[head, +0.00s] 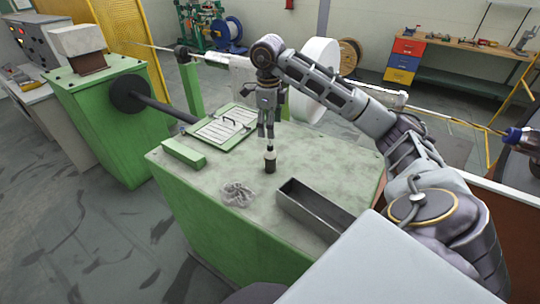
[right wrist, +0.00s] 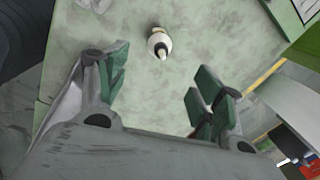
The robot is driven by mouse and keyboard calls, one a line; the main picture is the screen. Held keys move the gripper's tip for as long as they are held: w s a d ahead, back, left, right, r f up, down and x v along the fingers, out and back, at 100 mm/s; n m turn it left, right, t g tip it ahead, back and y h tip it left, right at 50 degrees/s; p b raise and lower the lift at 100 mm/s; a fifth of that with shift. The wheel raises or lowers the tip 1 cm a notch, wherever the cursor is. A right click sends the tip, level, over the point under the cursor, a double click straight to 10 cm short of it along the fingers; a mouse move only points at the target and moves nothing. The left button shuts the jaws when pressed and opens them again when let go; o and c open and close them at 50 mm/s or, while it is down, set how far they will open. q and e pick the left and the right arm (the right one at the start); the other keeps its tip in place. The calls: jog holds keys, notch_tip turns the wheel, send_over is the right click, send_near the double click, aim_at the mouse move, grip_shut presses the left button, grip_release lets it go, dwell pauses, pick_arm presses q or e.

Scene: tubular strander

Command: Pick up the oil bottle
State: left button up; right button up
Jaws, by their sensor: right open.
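The oil bottle (head: 270,162) stands upright on the green machine's worktop, with a dark body, a pale label band and a narrow tip. My right gripper (head: 266,135) points down just above the bottle in the head view. In the right wrist view the bottle (right wrist: 158,43) is seen from above, beyond the green-padded fingers of my right gripper (right wrist: 160,90). The fingers are spread apart with nothing between them. My left gripper is in neither view.
A crumpled rag (head: 237,194) lies left of the bottle, and a long open metal tray (head: 318,205) lies to its right. A green block (head: 183,152) and a slotted panel (head: 222,130) are at the worktop's left and back. Bare surface surrounds the bottle.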

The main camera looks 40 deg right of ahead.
aim_at(270, 142)
pick_arm(q)
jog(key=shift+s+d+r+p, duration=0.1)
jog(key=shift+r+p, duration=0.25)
jog(key=shift+p, duration=0.05)
pick_arm(e)
jog(key=shift+w+d+f, duration=0.1)
jog(key=shift+d+f, duration=0.05)
jog(key=shift+f, duration=1.95)
jog(key=shift+w+d+f, duration=0.1)
jog(key=shift+d+f, duration=0.05)
jog(key=shift+f, duration=1.95)
jog(key=shift+w+f+p, duration=0.1)
jog(key=shift+f+p, duration=0.55)
jog(key=shift+f, duration=0.8)
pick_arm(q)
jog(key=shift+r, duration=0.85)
pick_arm(e)
jog(key=shift+w+f, duration=0.1)
jog(key=shift+f, duration=1.05)
jog(key=c, duration=1.3)
